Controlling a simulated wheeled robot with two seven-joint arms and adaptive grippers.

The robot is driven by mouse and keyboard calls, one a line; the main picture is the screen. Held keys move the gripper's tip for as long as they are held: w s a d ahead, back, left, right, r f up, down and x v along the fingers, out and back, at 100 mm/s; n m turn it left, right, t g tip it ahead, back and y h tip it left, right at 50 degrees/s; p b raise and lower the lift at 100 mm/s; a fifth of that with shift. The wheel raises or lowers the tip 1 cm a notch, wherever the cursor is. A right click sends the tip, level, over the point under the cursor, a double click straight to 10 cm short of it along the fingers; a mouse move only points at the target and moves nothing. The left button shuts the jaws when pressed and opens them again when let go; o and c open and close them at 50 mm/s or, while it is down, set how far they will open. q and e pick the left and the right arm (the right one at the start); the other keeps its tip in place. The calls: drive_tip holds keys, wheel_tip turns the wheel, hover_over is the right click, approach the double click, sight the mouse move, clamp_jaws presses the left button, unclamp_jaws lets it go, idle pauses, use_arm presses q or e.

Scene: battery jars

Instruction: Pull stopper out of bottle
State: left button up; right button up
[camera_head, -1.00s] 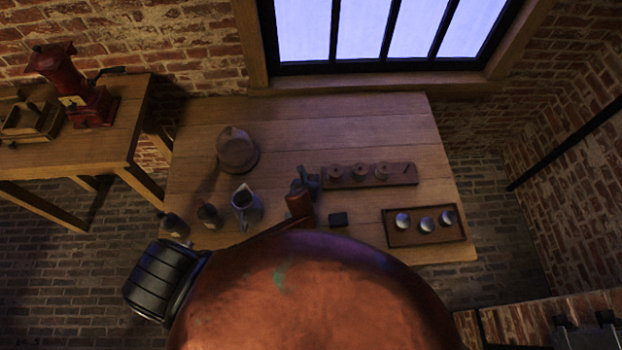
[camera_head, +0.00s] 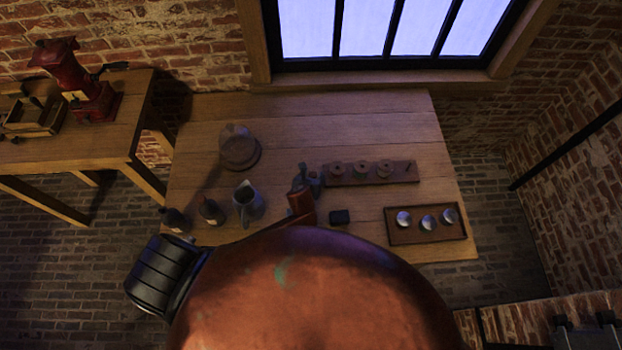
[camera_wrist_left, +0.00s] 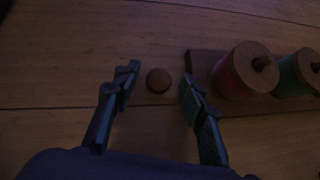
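My left gripper (camera_head: 305,178) is over the table, just left of the jar rack. In the left wrist view its two fingers (camera_wrist_left: 158,88) are apart. A small round brown thing, perhaps the stopper (camera_wrist_left: 158,80), shows between them with a gap on each side. I cannot tell whether it sits on a bottle, as nothing shows beneath it. Two small dark bottles (camera_head: 175,219) (camera_head: 211,210) stand at the table's front left, well away from the gripper. My right gripper is not in view.
The jar rack (camera_head: 340,181) holds several lidded jars; a red jar (camera_wrist_left: 232,78) and a green one (camera_wrist_left: 290,72) are close right of the fingers.

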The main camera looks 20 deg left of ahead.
use_arm(q)
drive_tip(key=p+v, duration=0.1)
drive_tip(key=v, duration=1)
drive_tip(key=shift+s+r+p, duration=0.25)
drive_tip(key=shift+p, duration=0.05)
